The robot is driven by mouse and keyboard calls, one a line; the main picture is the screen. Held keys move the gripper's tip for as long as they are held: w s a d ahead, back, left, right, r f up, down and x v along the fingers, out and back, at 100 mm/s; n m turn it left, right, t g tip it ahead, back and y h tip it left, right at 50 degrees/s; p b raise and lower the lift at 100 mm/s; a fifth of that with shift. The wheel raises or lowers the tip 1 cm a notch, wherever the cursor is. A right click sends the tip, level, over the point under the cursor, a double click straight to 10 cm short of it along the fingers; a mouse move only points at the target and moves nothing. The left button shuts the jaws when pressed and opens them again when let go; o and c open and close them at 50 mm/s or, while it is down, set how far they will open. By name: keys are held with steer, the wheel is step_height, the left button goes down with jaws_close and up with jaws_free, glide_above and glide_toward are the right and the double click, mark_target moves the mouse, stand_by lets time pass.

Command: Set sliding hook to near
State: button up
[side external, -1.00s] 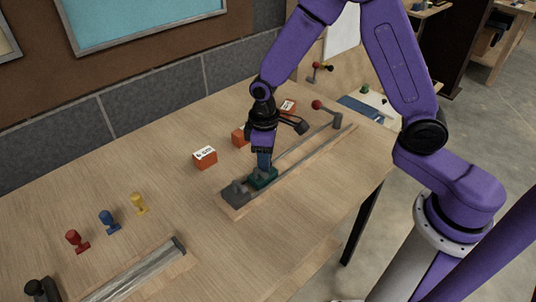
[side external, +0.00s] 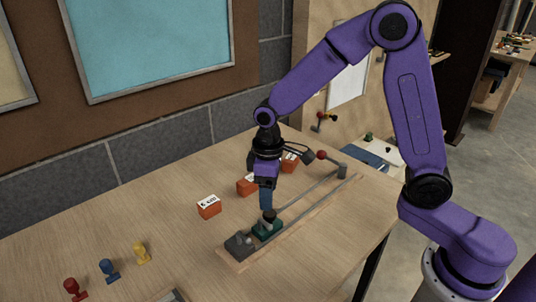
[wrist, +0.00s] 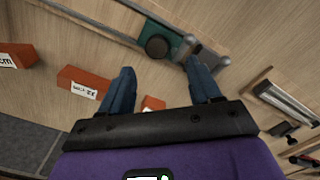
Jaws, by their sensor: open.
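The sliding hook is a teal carriage (side external: 268,230) with a dark round knob on top, on a wooden-based rail. It sits at the front-left end of the rail, beside the dark grey end block (side external: 240,244). In the wrist view the teal carriage (wrist: 179,45) and its knob (wrist: 157,46) show beyond my fingertips. My gripper (side external: 266,206) points down just above the knob. In the wrist view my gripper (wrist: 161,76) has its two blue fingers spread, with nothing between them.
Three orange labelled blocks (side external: 209,207) stand behind the rail. A lever with a red ball (side external: 321,155) stands at the rail's far end. Red, blue and yellow (side external: 142,253) pegs stand front left. The rail (side external: 308,191) is clear beyond the carriage.

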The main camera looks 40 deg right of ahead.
mark_target(268, 214)
step_height(268, 214, up, 11)
steer(key=shift+r, duration=0.15)
steer(key=shift+s, duration=0.1)
stand_by(0.3)
steer(key=s+d+f+n, duration=0.1)
steer(key=s+d, duration=0.1)
steer(key=s, duration=0.6)
steer(key=s+d+f+n, duration=0.2)
steer(key=s+d, duration=0.1)
steer(key=s, duration=0.6)
steer(key=s+d+f+n, duration=0.1)
steer(key=s+d, duration=0.1)
steer(key=s, duration=0.6)
steer(key=shift+s+d+f+n, duration=0.25)
steer(key=shift+d+f+n, duration=0.1)
steer(key=shift+n, duration=0.05)
stand_by(0.5)
